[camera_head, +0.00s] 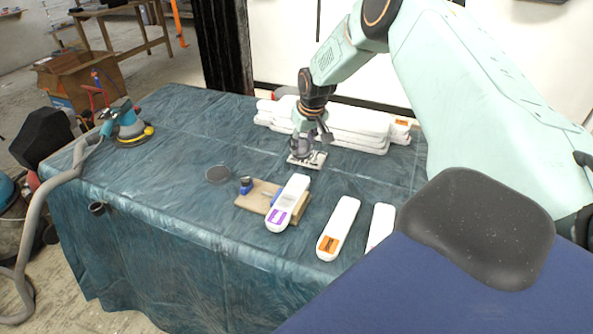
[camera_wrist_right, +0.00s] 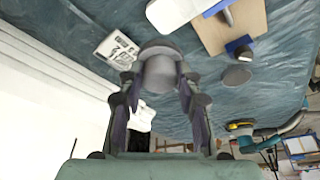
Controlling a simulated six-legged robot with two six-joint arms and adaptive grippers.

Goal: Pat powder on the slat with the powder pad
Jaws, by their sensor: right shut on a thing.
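My right gripper (camera_head: 306,137) is shut on the powder pad (camera_head: 300,147), a grey rounded pad. It holds the pad above or near a white printed card (camera_head: 315,160) on the table; I cannot tell whether they touch. In the right wrist view the pad (camera_wrist_right: 160,72) sits between the fingertips of the right gripper (camera_wrist_right: 160,85), beside the printed card (camera_wrist_right: 118,48). A white slat (camera_head: 293,192) with a purple label lies across a wooden board (camera_head: 250,201), in front of and apart from the gripper. My left gripper is not in view.
The table has a blue-green cover (camera_head: 180,210). A dark disc (camera_head: 219,174) and a small blue block (camera_head: 246,186) are left of the slat. A white slat with an orange label (camera_head: 341,225) lies to the right. Stacked slats (camera_head: 350,125) stand behind. A sander (camera_head: 130,128) stands far left.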

